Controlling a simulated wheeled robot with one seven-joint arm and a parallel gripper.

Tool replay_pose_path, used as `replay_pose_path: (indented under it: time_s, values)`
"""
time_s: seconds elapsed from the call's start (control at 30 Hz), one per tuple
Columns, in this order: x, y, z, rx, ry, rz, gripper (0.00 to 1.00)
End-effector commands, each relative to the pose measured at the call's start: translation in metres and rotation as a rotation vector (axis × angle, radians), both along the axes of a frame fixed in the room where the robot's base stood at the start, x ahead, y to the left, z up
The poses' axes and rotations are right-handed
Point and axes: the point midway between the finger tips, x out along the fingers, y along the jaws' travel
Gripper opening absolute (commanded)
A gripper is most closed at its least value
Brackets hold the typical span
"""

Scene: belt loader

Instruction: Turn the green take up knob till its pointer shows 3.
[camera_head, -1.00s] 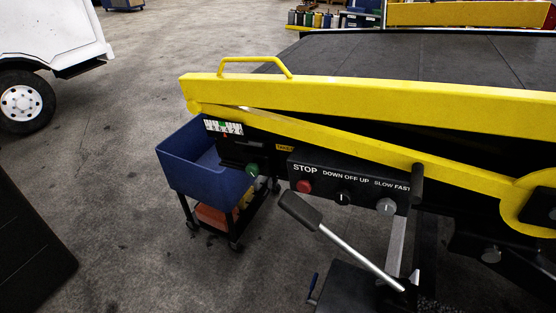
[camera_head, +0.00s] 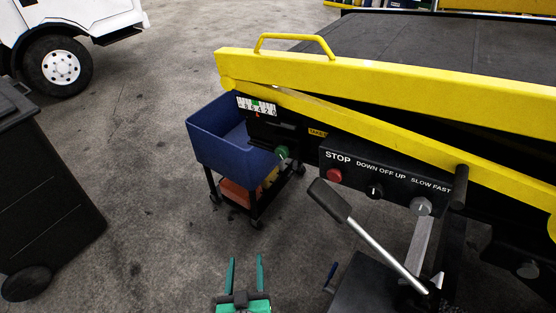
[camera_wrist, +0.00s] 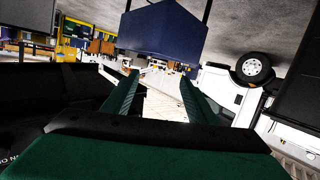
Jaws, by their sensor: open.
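The green take up knob (camera_head: 282,153) sits on the side of the belt loader, under the yellow rail and left of the control box. Its pointer is too small to read. A white scale (camera_head: 257,106) with numbers, a green band and a small red mark is above and left of it. My gripper (camera_head: 246,262) is at the bottom of the head view, open and empty, below the knob and well apart from it. In the wrist view its two green fingers (camera_wrist: 152,92) are spread with nothing between them. The knob does not show there.
A control box (camera_head: 385,180) with a red stop button and two switches is right of the knob. A lever (camera_head: 365,235) rises below the box. A blue bin (camera_head: 222,140) on a cart stands behind the knob. A black wheeled bin (camera_head: 50,195) is at left. Floor between is clear.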

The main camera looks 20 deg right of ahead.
Motion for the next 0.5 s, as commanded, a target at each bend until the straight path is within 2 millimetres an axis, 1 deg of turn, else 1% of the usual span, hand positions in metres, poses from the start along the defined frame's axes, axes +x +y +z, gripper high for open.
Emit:
replay_pose_path:
  time_s: [0.03, 0.1, 0.17, 0.2, 0.33, 0.4, 0.5]
  values:
    - [0.019, -0.005, 0.012, -0.004, -0.021, -0.032, 0.52]
    - [0.040, -0.014, 0.027, -0.008, -0.043, -0.089, 0.52]
    - [0.057, -0.023, 0.041, -0.010, -0.065, -0.142, 0.52]
    - [0.068, -0.029, 0.052, -0.008, -0.083, -0.179, 0.52]
    - [0.097, -0.048, 0.092, -0.001, -0.151, -0.304, 0.52]
    - [0.108, -0.059, 0.115, 0.010, -0.191, -0.371, 0.52]
    - [0.119, -0.070, 0.143, 0.024, -0.244, -0.452, 0.52]
